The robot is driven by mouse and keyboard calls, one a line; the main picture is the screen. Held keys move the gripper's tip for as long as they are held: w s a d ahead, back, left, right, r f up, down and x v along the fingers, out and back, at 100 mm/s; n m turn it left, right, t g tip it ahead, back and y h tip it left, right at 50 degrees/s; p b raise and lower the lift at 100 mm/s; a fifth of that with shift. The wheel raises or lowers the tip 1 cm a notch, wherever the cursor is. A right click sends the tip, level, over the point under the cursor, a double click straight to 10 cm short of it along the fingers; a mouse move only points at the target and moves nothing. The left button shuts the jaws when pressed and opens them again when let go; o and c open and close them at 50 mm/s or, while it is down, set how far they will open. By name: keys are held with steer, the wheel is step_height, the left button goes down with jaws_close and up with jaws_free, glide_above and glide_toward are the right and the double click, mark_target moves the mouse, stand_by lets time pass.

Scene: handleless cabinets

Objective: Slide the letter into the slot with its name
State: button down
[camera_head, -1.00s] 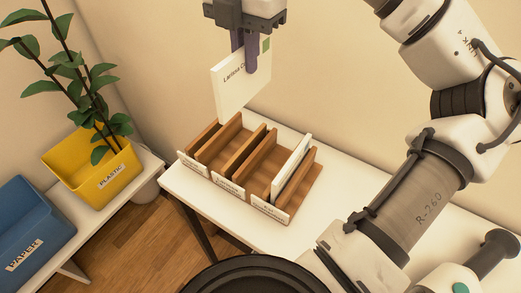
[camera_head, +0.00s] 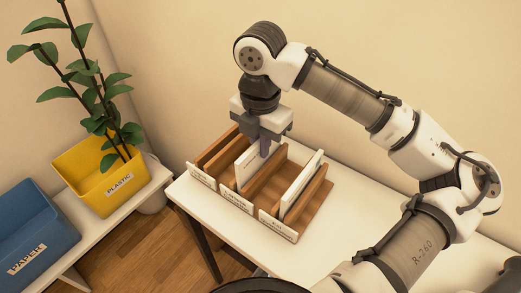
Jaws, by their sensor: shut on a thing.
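My gripper (camera_head: 265,148) points down over the sorter and is shut on the top of a white letter (camera_head: 246,167). The letter stands upright, its lower edge down among the dividers, apparently in the middle compartment behind the middle label (camera_head: 238,203). Whether it touches the floor of the compartment is hidden. The wooden sorter (camera_head: 312,212) has three compartments with white name labels in front. The left label (camera_head: 201,177) and right label (camera_head: 277,226) are too small to read. Another white letter (camera_head: 301,186) stands in the right compartment.
The sorter stands on a white table (camera_head: 345,225), with bare tabletop to its right. A yellow PLASTIC bin (camera_head: 122,187) with a plant behind it and a blue PAPER bin (camera_head: 35,235) stand on a lower bench at the left. A wall rises behind.

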steer(key=shift+f, duration=1.15)
steer(key=shift+f, duration=0.1)
steer(key=c, duration=1.5)
jaws_free()
step_height(320, 180, up, 12)
steer(key=shift+r, duration=0.15)
steer(key=shift+p, duration=0.4)
